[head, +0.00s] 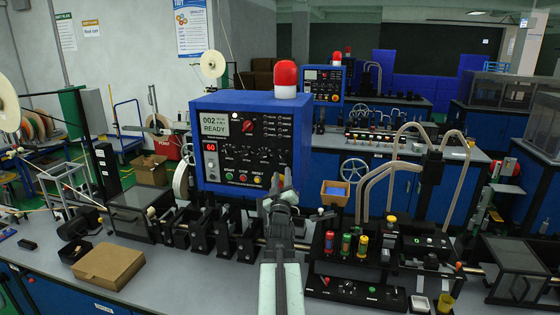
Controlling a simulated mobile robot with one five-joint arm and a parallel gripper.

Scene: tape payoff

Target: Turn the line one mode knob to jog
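A blue control box (252,150) with a black front panel stands on the near bench, with a red beacon (285,78) on top. Its small screen (215,124) reads "002" and "READY". A red knob (247,127) sits in the upper middle of the panel, with small labels to its right. Which label it points at is too small to tell. I cannot read a line number or the word jog. My gripper (282,178) is in front of the panel's lower right corner, below and right of the red knob. Whether its fingers are apart is unclear.
Red, green and yellow buttons (243,178) lie low on the panel. Black roller stands (205,233) line the bench. A cardboard box (109,266) lies front left. A fixture with coloured cylinders (345,245) stands right. A similar blue box (322,83) is on the bench behind.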

